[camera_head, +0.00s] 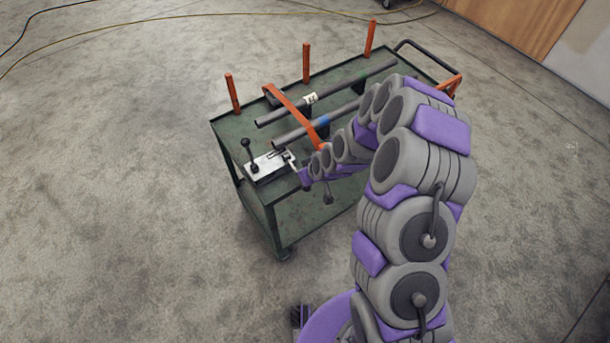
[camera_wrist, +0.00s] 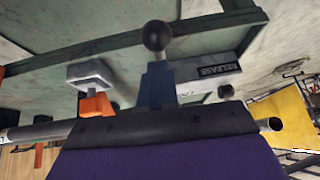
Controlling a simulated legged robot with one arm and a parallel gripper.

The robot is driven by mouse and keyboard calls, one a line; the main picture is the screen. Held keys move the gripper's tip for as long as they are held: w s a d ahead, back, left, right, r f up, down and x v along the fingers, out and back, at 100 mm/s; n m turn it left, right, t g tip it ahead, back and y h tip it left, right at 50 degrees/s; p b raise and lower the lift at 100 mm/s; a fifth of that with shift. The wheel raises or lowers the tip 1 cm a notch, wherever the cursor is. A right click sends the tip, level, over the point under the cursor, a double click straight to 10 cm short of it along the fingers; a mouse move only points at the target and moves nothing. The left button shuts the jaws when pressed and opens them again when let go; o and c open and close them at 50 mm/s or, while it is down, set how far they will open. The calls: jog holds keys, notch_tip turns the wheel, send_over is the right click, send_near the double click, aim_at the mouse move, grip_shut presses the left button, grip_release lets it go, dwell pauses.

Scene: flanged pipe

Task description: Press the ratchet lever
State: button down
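In the head view a black lever with a ball knob (camera_head: 246,143) stands up from a pale metal base plate (camera_head: 268,166) at the near left corner of the green cart. My gripper (camera_head: 302,177) is low over the cart, just right of the plate and apart from that knob. The wrist view shows a black ball knob (camera_wrist: 157,37) above a dark blue block (camera_wrist: 157,90), beside a grey block with a RELEASE label (camera_wrist: 214,70). The purple and black edge of my gripper fills the bottom of that view. Its fingertips are not clear, and no contact with the knob shows.
The green cart (camera_head: 280,220) carries two grey pipes (camera_head: 285,135) under an orange strap (camera_head: 293,112). Upright orange posts (camera_head: 306,62) line the far edge. A second small knob (camera_head: 328,198) shows below my arm.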

jog(key=shift+s+f, duration=0.15)
jog(key=shift+s, duration=0.1)
jog(key=r, duration=0.2)
jog(key=d+r+p, duration=0.1)
jog(key=r, duration=0.1)
jog(key=shift+r+p, duration=0.3)
jog(key=shift+r, duration=0.05)
jog(key=s+d+r+p, duration=0.1)
jog(key=s+d+r, duration=0.3)
jog(key=s+r, duration=0.1)
jog(key=shift+r+p, duration=0.4)
jog(key=shift+r, duration=0.4)
jog(key=shift+d, duration=0.4)
jog(key=shift+a, duration=0.2)
